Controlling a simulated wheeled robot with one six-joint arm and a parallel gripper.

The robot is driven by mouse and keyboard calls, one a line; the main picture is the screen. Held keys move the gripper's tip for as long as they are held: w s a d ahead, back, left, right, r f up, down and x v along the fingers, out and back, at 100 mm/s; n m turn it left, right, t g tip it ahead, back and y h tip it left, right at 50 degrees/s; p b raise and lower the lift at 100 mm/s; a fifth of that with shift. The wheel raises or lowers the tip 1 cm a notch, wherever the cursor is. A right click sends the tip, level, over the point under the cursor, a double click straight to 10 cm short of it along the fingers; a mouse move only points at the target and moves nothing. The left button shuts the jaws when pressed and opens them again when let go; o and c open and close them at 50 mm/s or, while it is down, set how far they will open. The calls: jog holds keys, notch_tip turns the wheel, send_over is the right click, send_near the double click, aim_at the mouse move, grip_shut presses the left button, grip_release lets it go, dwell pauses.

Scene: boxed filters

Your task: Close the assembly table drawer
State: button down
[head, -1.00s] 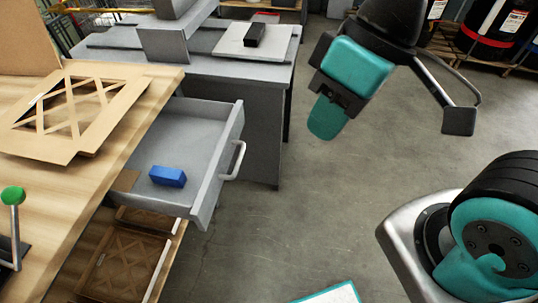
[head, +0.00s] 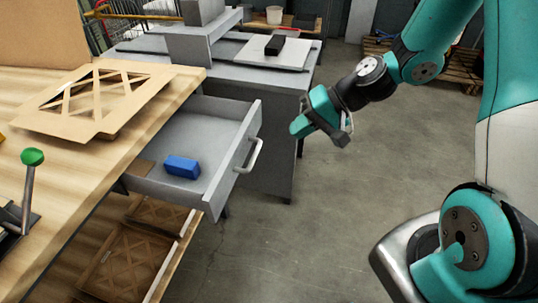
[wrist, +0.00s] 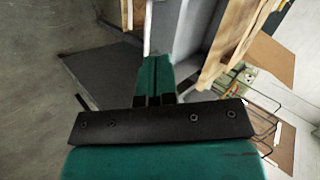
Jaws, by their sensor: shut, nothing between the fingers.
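The assembly table drawer (head: 222,158) is grey and stands pulled out from under the wooden table top (head: 140,105). It has a pale bar handle (head: 251,156) on its front. A blue block (head: 182,167) and a flat brown piece lie inside it. My gripper (head: 298,127) is in the air to the right of the drawer front, apart from the handle, its fingers pointing left. In the wrist view my gripper's teal fingers (wrist: 155,75) are together with nothing between them. A grey panel stands beyond the fingertips there, and I cannot tell whether it is the drawer.
A grey workbench (head: 255,85) with a pale board (head: 273,53) and black box stands behind the drawer. A flat cardboard lattice (head: 95,98) and a green-knobbed lever (head: 32,157) are on the wooden top. Brown crates (head: 118,262) sit below. The floor right of the drawer is clear.

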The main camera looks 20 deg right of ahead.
jog(key=w+d+f+m+t+b, duration=0.1)
jog(key=w+d+f+m+t, duration=0.2)
jog(key=d+f, duration=0.4)
jog(key=w+a+f+m+p, duration=0.1)
jog(key=w+a+f+p, duration=0.2)
jog(key=w+a+f, duration=0.3)
jog(key=shift+w+a+f+p, duration=0.15)
jog(key=shift+a+p, duration=0.15)
jog(key=shift+a, duration=2.05)
